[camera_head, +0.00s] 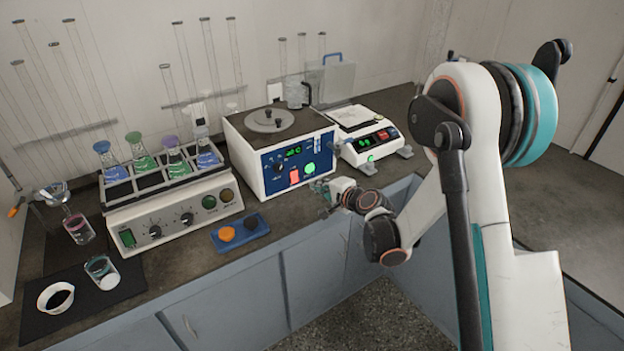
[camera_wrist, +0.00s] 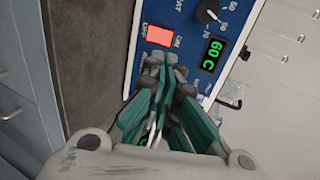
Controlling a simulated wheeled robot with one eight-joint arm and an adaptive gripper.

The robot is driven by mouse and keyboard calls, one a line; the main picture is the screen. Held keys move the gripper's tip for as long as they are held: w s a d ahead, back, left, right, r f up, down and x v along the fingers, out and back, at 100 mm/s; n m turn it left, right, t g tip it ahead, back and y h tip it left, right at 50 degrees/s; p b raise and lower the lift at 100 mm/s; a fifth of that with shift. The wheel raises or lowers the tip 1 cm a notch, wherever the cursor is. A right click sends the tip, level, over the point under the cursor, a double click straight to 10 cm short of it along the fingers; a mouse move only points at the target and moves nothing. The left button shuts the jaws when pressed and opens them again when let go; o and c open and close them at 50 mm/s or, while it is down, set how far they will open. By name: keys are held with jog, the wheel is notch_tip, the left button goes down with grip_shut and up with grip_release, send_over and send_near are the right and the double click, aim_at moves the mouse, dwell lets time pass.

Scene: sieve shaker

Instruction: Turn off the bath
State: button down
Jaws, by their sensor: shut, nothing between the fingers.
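The bath (camera_head: 250,155) is a white box with a round grey lid on top and a blue front panel, on the counter. Its panel has a dial, a green display, a red rocker switch (camera_head: 294,176) and a round green light (camera_head: 310,168). In the wrist view the red switch (camera_wrist: 159,36) glows beside OFF and ON lettering, and the display (camera_wrist: 213,54) reads about 60 C. My gripper (camera_head: 320,187) is shut and empty, close in front of the panel. In the wrist view its fingertips (camera_wrist: 163,62) are just below the switch; I cannot tell whether they touch it.
A white balance (camera_head: 370,140) stands right of the bath. A shaker with coloured flasks (camera_head: 170,205) stands left. A blue tray (camera_head: 240,232) with orange and dark pieces lies in front. Glassware sits on a black mat (camera_head: 120,285) at far left. The floor (camera_head: 345,315) before the cabinets is clear.

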jog(key=shift+v, duration=1.1)
jog(key=shift+s+f, duration=0.1)
jog(key=shift+f, duration=0.1)
jog(key=shift+s+f+p, duration=0.1)
jog(key=shift+f+p, duration=0.2)
jog(key=shift+f, duration=0.25)
jog(key=b, duration=0.4)
send_near(297, 179)
jog(key=x, duration=0.5)
jog(key=shift+f, duration=0.15)
jog(key=shift+x, duration=0.9)
